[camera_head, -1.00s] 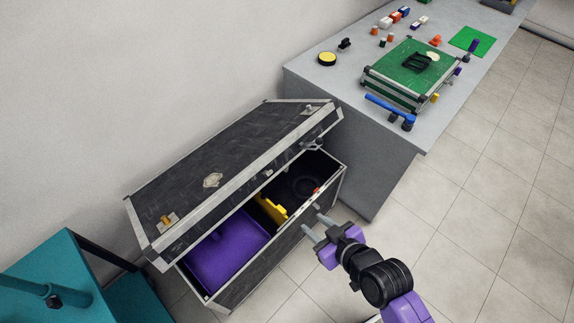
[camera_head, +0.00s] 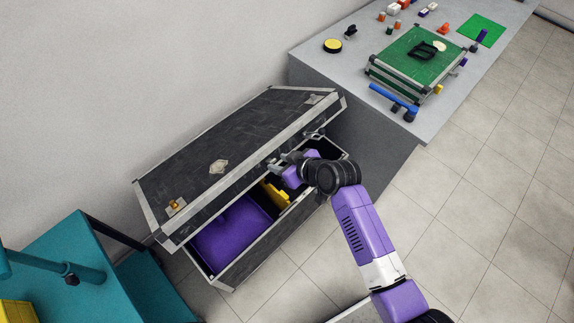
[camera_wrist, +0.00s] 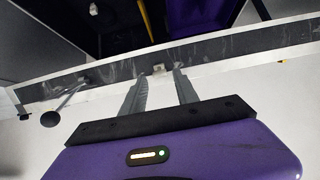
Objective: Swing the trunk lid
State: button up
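The trunk is a long black case with light metal edges. Its lid (camera_head: 235,145) is hinged at the wall side and stands partly open. The trunk's body (camera_head: 250,262) holds a purple item (camera_head: 230,232) and a yellow item (camera_head: 276,195). My gripper (camera_head: 274,165) reaches over the opening to the lid's front edge, and my arm hides the trunk's right part. In the wrist view my gripper's two fingers (camera_wrist: 160,78) are apart, with their tips at a metal-edged rim (camera_wrist: 230,48). A small fitting shows between the tips. Contact cannot be told.
A grey table (camera_head: 345,75) stands right of the trunk, with a green-topped case (camera_head: 408,62) and several small objects. A teal frame (camera_head: 60,260) stands close at the left. The wall is behind the lid. Tiled floor at the right is clear.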

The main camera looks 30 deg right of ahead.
jog(key=b+x, duration=0.2)
jog(key=x, duration=0.1)
jog(key=shift+s+f, duration=0.1)
jog(key=shift+s, duration=0.1)
jog(key=shift+w, duration=0.15)
jog(key=shift+c, duration=0.8)
grip_shut()
jog(key=s+d+f+b, duration=0.1)
jog(key=s+f+b, duration=0.2)
jog(key=f, duration=0.3)
jog(key=s+d+f+b, duration=0.1)
jog(key=s+f+b, duration=0.3)
jog(key=f+b, duration=0.2)
jog(key=shift+s+d+f, duration=0.2)
jog(key=shift+f, duration=0.55)
notch_tip(320, 180, down, 14)
jog(key=s+b, duration=0.2)
jog(key=b, duration=1)
jog(key=shift+s+d, duration=0.4)
jog(key=shift+d, duration=0.05)
jog(key=shift+o, duration=2)
grip_release()
jog(key=shift+r, duration=0.35)
